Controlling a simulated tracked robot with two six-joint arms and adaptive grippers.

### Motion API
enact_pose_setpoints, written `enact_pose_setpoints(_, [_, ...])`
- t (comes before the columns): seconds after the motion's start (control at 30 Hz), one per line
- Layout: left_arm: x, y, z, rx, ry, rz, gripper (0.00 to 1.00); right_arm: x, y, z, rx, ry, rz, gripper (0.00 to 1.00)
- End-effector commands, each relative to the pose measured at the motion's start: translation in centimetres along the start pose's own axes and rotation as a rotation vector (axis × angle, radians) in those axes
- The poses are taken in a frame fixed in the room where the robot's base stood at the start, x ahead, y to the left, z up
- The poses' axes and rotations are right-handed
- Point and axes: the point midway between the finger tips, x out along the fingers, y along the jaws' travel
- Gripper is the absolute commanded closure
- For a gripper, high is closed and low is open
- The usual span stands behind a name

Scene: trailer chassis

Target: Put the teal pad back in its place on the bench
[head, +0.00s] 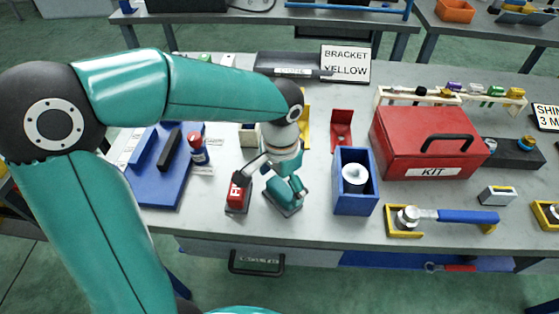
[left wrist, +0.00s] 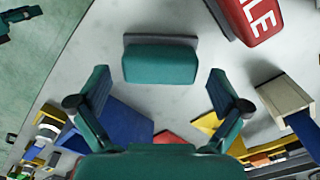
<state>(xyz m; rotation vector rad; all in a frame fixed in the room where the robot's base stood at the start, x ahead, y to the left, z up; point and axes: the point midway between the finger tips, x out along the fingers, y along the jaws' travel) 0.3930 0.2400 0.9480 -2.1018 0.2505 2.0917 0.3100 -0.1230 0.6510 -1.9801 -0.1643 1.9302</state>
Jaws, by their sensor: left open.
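The teal pad (left wrist: 160,63) is a rounded block with a grey backing along one long side. In the left wrist view it lies on the grey bench top (left wrist: 120,25), ahead of my gripper and between the lines of its two fingers. My left gripper (left wrist: 160,82) is open, with a finger spread to each side and clear space between each finger and the pad. In the head view my left gripper (head: 272,182) is low over the front middle of the bench, and its teal fingers are hard to tell from the pad. My right gripper is not in view.
A red block with white lettering (head: 237,194) stands close left of the gripper. A blue open box (head: 354,205) stands to the right, then a red KIT case (head: 430,150). A blue board (head: 160,185) with a red-capped bottle (head: 198,150) is left. Yellow and red brackets stand behind.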

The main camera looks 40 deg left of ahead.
Motion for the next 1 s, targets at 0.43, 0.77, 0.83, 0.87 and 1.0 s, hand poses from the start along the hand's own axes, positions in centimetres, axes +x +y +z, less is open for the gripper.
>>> enact_pose_setpoints(0.43, [-8.0, 0.0, -0.1, 0.000, 0.003, 0.000, 0.00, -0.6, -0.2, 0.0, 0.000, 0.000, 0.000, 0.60])
enact_pose_setpoints(0.77, [-8.8, 0.0, 0.0, 0.000, 0.001, 0.000, 0.00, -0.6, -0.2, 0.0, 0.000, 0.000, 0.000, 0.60])
enact_pose_setpoints(0.83, [-8.8, 0.0, 0.0, 0.000, 0.001, 0.000, 0.00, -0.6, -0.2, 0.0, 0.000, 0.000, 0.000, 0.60])
enact_pose_setpoints(0.87, [-8.8, 0.0, 0.0, 0.000, 0.001, 0.000, 0.00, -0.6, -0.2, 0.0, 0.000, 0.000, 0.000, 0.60])
enact_pose_setpoints(1.0, [-8.8, -0.1, 0.0, -0.001, 0.000, 0.000, 0.00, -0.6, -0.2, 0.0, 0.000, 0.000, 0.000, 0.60])
